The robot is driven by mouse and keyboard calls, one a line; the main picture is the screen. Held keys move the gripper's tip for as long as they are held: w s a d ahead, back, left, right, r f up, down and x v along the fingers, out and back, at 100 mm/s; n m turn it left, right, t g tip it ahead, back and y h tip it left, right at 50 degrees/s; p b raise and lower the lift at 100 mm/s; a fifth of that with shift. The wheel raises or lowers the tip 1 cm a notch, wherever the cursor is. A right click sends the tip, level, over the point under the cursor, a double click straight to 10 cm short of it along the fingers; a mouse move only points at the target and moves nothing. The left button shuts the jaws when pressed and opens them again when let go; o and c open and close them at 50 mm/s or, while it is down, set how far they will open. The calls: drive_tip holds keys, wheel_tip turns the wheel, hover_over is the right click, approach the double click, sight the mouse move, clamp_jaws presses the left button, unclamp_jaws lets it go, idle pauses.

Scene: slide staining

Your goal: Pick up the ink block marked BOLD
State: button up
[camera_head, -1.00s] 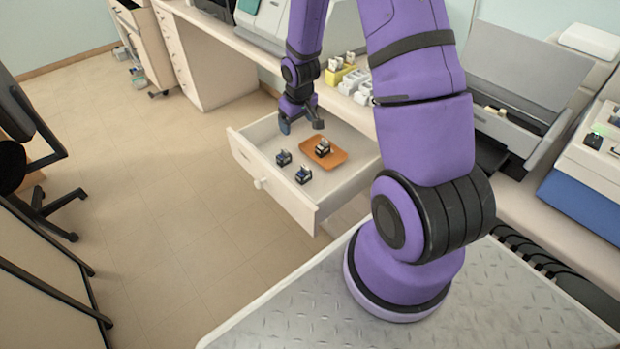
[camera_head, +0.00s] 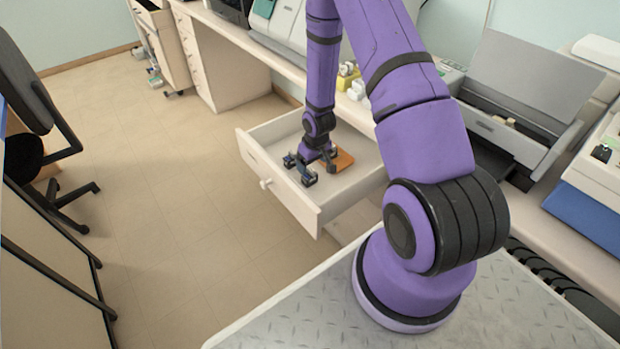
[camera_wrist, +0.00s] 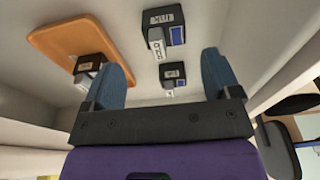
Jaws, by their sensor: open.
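Dark ink blocks with white and blue parts lie in the open drawer. In the head view, one block (camera_head: 289,160) is left of my gripper (camera_head: 318,162) and another block (camera_head: 308,178) is just in front of it. In the wrist view my gripper (camera_wrist: 165,82) has its blue fingers apart and nothing held. One block (camera_wrist: 172,78) shows between the fingers, a larger-looking block (camera_wrist: 165,28) beyond it. A third block (camera_wrist: 90,64) sits at the orange tray's edge; my arm hides it in the head view. I cannot read which label says BOLD.
A counter with a yellow holder (camera_head: 347,76) and machines runs behind. An office chair (camera_head: 40,130) stands left; the floor between is clear.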

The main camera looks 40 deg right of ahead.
sight(310, 171)
drive_tip(key=shift+w+a+f, duration=0.1)
drive_tip(key=shift+w+f, duration=0.05)
drive_tip(key=shift+f, duration=0.7)
drive_tip(key=shift+w+a+f, duration=0.1)
drive_tip(key=shift+f, duration=0.8)
drive_tip(key=shift+w+a+f, duration=0.1)
drive_tip(key=shift+w+f, duration=0.05)
drive_tip(key=shift+f, duration=0.7)
drive_tip(key=c, duration=1)
